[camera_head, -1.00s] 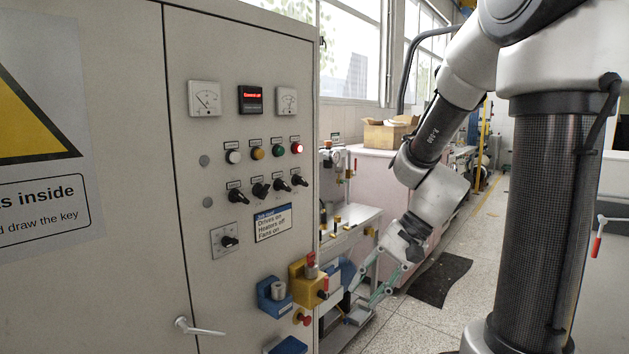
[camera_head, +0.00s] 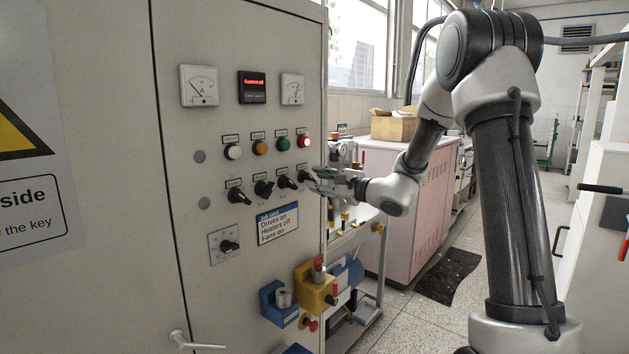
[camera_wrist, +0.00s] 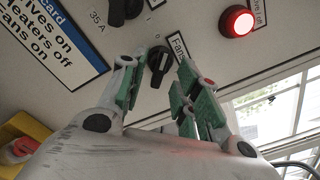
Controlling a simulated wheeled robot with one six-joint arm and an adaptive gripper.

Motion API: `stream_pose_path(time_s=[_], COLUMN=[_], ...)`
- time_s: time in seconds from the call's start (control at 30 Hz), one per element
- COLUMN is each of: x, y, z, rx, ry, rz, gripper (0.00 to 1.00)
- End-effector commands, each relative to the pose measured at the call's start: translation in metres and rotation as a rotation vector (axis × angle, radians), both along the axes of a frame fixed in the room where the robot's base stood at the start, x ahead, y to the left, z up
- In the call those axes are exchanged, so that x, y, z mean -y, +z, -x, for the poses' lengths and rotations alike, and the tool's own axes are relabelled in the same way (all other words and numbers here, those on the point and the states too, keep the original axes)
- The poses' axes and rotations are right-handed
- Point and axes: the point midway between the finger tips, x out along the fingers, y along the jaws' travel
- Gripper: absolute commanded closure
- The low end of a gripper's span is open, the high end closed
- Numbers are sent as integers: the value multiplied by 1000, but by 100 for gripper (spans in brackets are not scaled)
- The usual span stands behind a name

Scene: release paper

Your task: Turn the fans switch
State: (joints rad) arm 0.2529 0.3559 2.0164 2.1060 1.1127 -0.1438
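The fans switch is a black rotary knob (camera_wrist: 158,62) under a "Fans" label in the wrist view. In the head view it is the rightmost knob (camera_head: 304,177) of the switch row on the grey cabinet, partly hidden by my gripper. My gripper (camera_head: 318,180) is at the panel beside this knob. In the wrist view its green-padded fingers (camera_wrist: 158,80) are apart, one on each side of the knob, with gaps showing. I cannot tell whether a fingertip touches the panel. The job card (camera_head: 277,224) reads drives on, heaters off, fans on.
A red lit lamp (camera_head: 305,141) sits above the switch row. Another black knob (camera_head: 285,182) is close on the left. Yellow and blue lockout blocks (camera_head: 316,288) stick out lower on the cabinet. A pink cabinet (camera_head: 405,200) stands behind my arm.

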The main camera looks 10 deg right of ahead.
Motion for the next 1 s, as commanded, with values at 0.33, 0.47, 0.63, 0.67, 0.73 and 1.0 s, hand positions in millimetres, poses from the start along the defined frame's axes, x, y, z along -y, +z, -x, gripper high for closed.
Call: stream_pose_path(time_s=[0.33, 0.47, 0.63, 0.67, 0.73, 1.0], x=[-11, -11, -11, -11, -11, -11], y=[0, 0, 0, 0, 0, 0], z=[-16, -15, -15, -15, -15, -15], rx=[0, 0, 0, 0, 0, -23], ry=[0, 0, 0, 0, 0, 1], rz=[0, 0, 0, 0, 0, -30], gripper=[68, 70, 100, 100, 100, 100])
